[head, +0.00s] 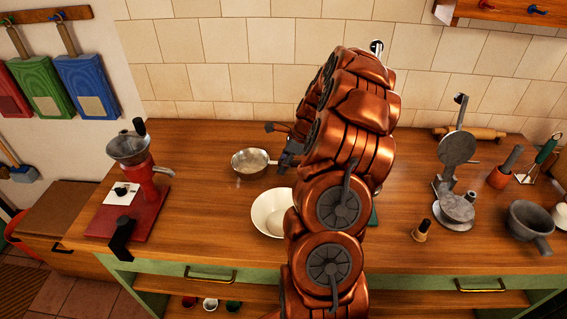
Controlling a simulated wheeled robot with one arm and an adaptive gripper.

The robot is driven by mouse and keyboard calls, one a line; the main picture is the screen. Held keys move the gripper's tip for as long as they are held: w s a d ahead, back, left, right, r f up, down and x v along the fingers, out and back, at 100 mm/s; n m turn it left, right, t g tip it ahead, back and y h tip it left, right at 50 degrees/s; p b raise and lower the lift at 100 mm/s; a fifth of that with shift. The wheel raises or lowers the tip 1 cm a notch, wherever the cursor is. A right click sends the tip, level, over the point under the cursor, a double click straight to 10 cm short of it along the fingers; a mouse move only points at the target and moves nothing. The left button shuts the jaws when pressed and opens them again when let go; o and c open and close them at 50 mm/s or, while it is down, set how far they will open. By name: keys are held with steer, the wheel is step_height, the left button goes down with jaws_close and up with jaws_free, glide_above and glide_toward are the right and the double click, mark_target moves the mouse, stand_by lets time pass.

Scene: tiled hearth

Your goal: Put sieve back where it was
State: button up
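A shiny metal round vessel with a short handle, which looks like the sieve (249,161), is at the back middle of the wooden counter in the head view. Its handle points right, toward my gripper (281,148). My gripper is dark and sits just right of the sieve, close to the handle end. My copper arm hides much of the gripper, so I cannot tell whether its fingers close on the handle. I also cannot tell whether the sieve rests on the counter or is slightly above it.
A white bowl (270,212) stands in front of the sieve, partly behind my arm. A red-based grinder (132,185) is at the left. A metal press (456,180), a small wooden-handled tool (421,231) and a grey mortar (528,222) stand at the right. Counter left of the sieve is clear.

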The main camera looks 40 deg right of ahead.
steer(key=shift+o, duration=0.3)
steer(key=shift+s+d+r, duration=0.1)
steer(key=shift+d+r, duration=0.05)
steer(key=shift+r, duration=0.45)
steer(key=b+v, duration=0.4)
steer(key=v, duration=0.8)
steer(key=s+a+r+n+g, duration=0.1)
steer(key=s+a+n+g, duration=0.1)
steer(key=a+n, duration=0.8)
steer(key=s+a+r+n+g, duration=0.1)
steer(key=s+a+r+n, duration=0.15)
steer(key=a, duration=1.35)
steer(key=s+a+f+n+h, duration=0.1)
steer(key=s+a+n, duration=0.2)
steer(key=s+n, duration=0.2)
steer(key=s+a+f+n+g+h, duration=0.1)
steer(key=s+a+n, duration=0.3)
steer(key=s, duration=0.4)
steer(key=s+a+f+n+g+h, duration=0.1)
steer(key=s+a+f+n, duration=0.2)
steer(key=s+n, duration=0.3)
steer(key=shift+s+a, duration=0.75)
steer(key=shift+s, duration=0.1)
steer(key=shift+f, duration=0.1)
